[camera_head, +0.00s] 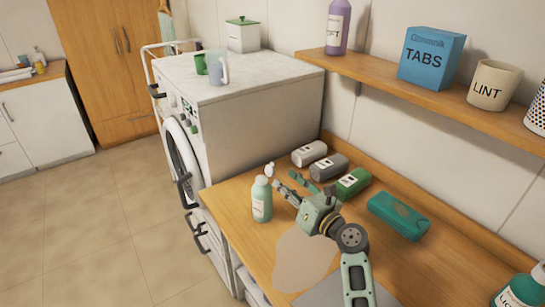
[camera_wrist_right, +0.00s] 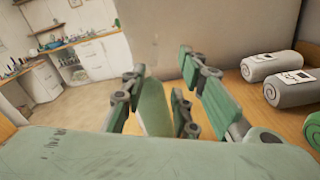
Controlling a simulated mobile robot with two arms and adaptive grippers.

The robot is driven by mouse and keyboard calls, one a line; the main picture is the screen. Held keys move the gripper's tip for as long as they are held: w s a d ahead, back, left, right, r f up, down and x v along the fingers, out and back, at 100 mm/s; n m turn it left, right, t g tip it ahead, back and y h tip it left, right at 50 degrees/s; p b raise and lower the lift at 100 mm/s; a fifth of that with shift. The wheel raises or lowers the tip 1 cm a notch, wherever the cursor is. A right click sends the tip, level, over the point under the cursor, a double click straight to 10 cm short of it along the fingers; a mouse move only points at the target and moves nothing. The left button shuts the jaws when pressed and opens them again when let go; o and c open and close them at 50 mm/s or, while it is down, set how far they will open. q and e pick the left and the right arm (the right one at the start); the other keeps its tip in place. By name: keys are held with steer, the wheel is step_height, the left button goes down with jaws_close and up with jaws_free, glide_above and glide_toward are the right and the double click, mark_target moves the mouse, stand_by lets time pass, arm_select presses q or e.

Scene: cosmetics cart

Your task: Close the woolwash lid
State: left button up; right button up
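The woolwash bottle (camera_head: 262,203), pale green with a white label, stands upright on the wooden worktop near its left edge. A small white lid (camera_head: 269,169) is tipped up above its top, standing open. My right gripper (camera_head: 290,187) is just right of the bottle, its fingers pointing toward the bottle's upper part. In the right wrist view the gripper (camera_wrist_right: 170,85) has its fingers spread, with a pale green shape (camera_wrist_right: 153,108), seemingly the bottle, between them. I cannot tell whether they touch. My left gripper is not in view.
Rolled towels (camera_head: 309,153) in white, grey and green lie behind the gripper on the worktop (camera_head: 235,215). A green pack (camera_head: 398,215) lies to the right. The washing machine (camera_head: 250,120) stands at the left. A shelf (camera_head: 440,100) overhangs the back.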

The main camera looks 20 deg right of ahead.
mark_target(273, 172)
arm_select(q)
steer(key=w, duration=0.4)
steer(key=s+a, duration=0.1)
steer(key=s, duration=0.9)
arm_select(e)
steer(key=w+a, duration=0.1)
steer(key=w+r, duration=0.1)
steer(key=w, duration=0.1)
steer(key=w+a, duration=0.1)
steer(key=w, duration=0.1)
steer(key=shift+a+r, duration=0.3)
steer(key=shift+a, duration=0.05)
steer(key=shift+w+f, duration=0.25)
steer(key=shift+w, duration=0.55)
steer(key=shift+a+r, duration=0.1)
jaws_close()
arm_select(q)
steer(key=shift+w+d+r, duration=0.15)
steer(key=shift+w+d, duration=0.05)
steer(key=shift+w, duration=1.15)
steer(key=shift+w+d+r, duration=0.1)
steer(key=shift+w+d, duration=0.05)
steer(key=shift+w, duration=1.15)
